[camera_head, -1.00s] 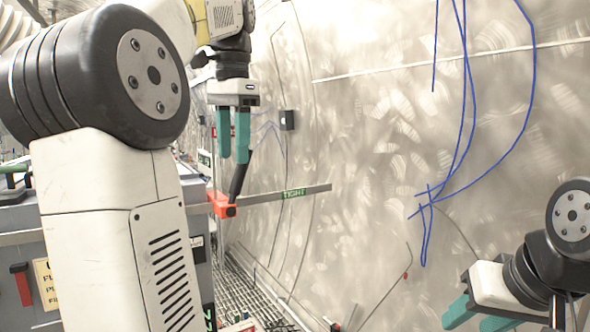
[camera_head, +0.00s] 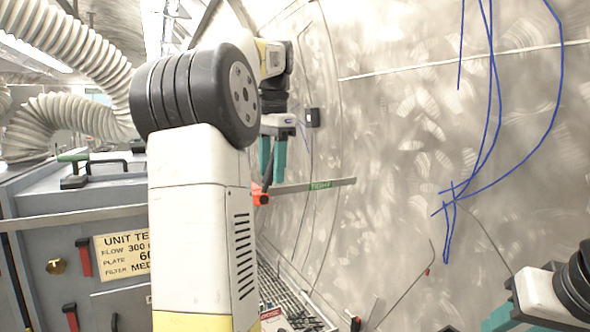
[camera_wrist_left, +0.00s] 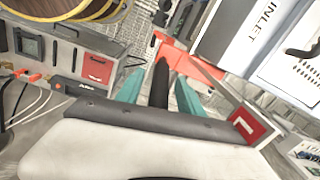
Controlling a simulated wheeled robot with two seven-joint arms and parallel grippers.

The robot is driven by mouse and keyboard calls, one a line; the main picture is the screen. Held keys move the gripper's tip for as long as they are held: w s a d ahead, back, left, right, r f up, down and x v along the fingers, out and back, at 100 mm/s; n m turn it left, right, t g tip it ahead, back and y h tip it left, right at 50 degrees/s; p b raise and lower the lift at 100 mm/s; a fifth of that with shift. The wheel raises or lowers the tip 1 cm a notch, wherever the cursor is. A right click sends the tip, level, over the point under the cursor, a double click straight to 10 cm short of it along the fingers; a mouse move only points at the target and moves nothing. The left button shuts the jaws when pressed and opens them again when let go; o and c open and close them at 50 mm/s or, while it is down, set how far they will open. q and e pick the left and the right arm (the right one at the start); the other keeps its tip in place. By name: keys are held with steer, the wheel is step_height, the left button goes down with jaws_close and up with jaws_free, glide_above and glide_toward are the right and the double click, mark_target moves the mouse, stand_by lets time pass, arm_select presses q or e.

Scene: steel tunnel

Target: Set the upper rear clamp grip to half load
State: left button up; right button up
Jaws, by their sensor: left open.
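The clamp shows an orange-red body (camera_head: 261,197) on a steel bar, with a green TIGHT label (camera_head: 320,185) on the bar. Its black grip (camera_wrist_left: 160,84) shows in the left wrist view, between the two teal fingers. The orange-red clamp body also shows there (camera_wrist_left: 190,62), just beyond the fingertips. My left gripper (camera_head: 272,176) is open and points down at the clamp; in the left wrist view (camera_wrist_left: 158,80) its fingers stand either side of the grip, apparently apart from it. My right gripper (camera_head: 508,318) is at the bottom right, partly cut off, away from the clamp.
A grey filter unit (camera_head: 70,245) with a yellow sign (camera_head: 122,255) and red handles stands at the left. Ribbed hoses (camera_head: 75,50) run above it. The curved steel wall (camera_head: 400,130) with blue lines fills the right. A small dark box (camera_head: 313,118) is on the wall.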

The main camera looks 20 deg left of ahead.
arm_select(q)
jaws_close()
stand_by(1.4)
